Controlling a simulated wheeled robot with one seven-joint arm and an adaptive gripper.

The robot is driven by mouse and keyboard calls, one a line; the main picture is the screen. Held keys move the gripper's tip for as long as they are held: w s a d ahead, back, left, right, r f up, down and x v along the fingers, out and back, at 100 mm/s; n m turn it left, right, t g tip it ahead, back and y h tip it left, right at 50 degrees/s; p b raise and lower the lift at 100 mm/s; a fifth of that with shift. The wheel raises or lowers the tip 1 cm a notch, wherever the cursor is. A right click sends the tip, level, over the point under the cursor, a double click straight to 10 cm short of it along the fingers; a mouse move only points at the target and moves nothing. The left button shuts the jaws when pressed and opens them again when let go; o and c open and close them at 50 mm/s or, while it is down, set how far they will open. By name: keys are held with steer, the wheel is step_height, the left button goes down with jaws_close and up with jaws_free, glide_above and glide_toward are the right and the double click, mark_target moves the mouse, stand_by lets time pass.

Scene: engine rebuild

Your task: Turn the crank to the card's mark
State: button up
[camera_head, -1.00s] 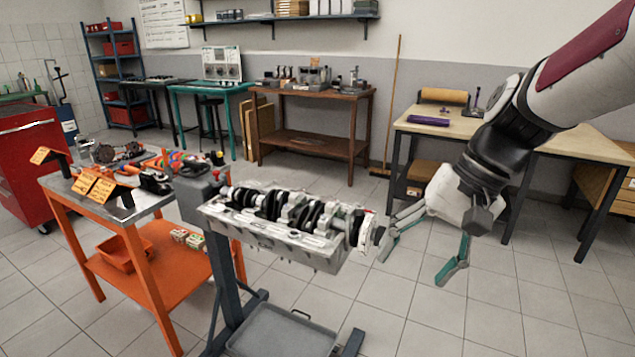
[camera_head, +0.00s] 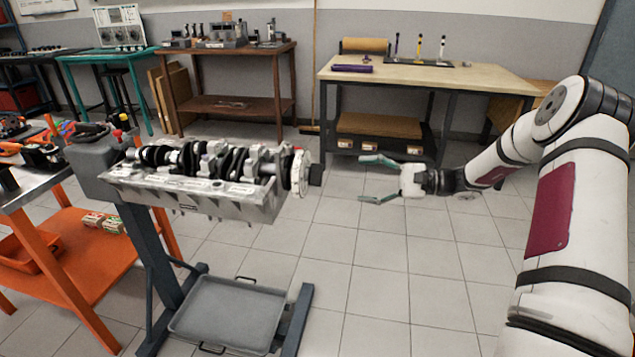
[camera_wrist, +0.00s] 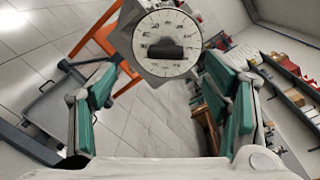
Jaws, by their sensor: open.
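The crank (camera_head: 225,163) lies in a grey engine block (camera_head: 200,196) on a stand. At its right end is a pale disc (camera_head: 299,173) with a dark hub (camera_head: 316,174). My gripper (camera_head: 366,179) is open and empty, to the right of the hub, pointing at it with a gap between. In the wrist view the disc's marked face (camera_wrist: 167,42) shows ahead, between and beyond my green-padded fingers (camera_wrist: 165,108). Its dial figures are too small to read. No card with a mark can be made out clearly.
A grey drip tray (camera_head: 228,313) lies on the floor under the block. An orange bench (camera_head: 60,262) stands at left. A brown table (camera_head: 232,103) and a pale-topped workbench (camera_head: 480,80) stand behind. The tiled floor right of the stand is clear.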

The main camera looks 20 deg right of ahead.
mark_target(319, 175)
steer(key=shift+m+t, duration=0.4)
steer(key=shift+t, duration=0.2)
steer(key=x, duration=0.4)
steer(key=b+x, duration=0.1)
steer(key=x, duration=0.3)
steer(key=w+f+x, duration=0.1)
steer(key=x, duration=0.3)
steer(key=shift+w+d, duration=0.1)
steer(key=shift+w, duration=0.15)
steer(key=c, duration=1.2)
